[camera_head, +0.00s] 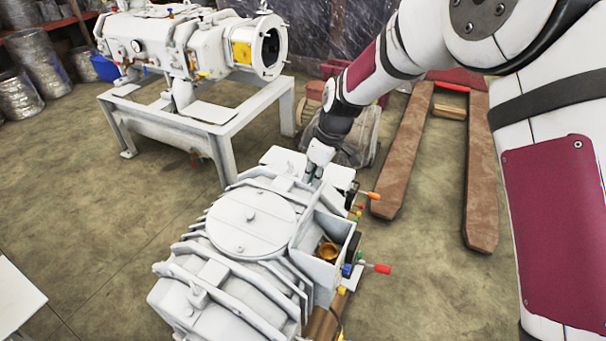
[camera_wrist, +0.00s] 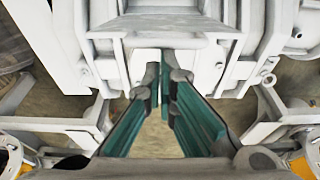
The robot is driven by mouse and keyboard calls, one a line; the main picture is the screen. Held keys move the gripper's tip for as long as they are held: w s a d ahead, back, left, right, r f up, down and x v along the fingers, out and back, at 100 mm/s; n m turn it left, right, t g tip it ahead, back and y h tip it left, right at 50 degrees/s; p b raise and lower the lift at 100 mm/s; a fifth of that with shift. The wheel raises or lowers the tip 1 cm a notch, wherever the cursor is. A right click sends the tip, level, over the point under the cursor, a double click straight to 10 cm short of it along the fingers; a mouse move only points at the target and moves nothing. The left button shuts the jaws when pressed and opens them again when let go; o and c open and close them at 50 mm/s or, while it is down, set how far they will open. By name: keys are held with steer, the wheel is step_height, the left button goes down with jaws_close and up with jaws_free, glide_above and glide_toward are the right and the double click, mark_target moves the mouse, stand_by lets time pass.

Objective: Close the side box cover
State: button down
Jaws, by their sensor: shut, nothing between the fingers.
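The white vacuum machine (camera_head: 240,255) fills the lower middle of the head view. Its side box (camera_head: 318,268) is open at the top on the machine's right side, with a brass-coloured fitting (camera_head: 328,251) inside. A pale flat plate (camera_head: 338,175) beyond the box may be its cover; I cannot tell for sure. My gripper (camera_head: 312,178) points down at the machine's far end, close to this plate; contact is unclear. In the wrist view my gripper (camera_wrist: 164,75) has its teal fingers closed together and empty, just below a white box-like edge (camera_wrist: 165,40).
Red-tipped (camera_head: 381,268) and orange-tipped (camera_head: 374,196) handles stick out right of the machine. Another white machine on a metal frame (camera_head: 215,125) stands behind left. Brown forks (camera_head: 405,150) lie at the right. Floor (camera_head: 110,220) is clear at the left.

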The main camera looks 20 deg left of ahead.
steer(key=s+d+f+y+b, duration=0.2)
steer(key=d+f+y+b, duration=0.3)
steer(key=d, duration=0.6)
steer(key=d+f+t+y+b, duration=0.1)
steer(key=d+f+y+b, duration=0.2)
steer(key=d+f+b, duration=0.3)
steer(key=shift+s+d+f+y+b, duration=0.2)
steer(key=shift+f+y+b, duration=0.2)
steer(key=shift+f+b, duration=2.55)
steer(key=shift+f+p, duration=0.65)
steer(key=shift+p, duration=0.05)
steer(key=d+f+p+v, duration=0.1)
steer(key=f+p+v, duration=0.1)
steer(key=p+v, duration=0.3)
steer(key=v, duration=0.4)
steer(key=shift+s, duration=0.2)
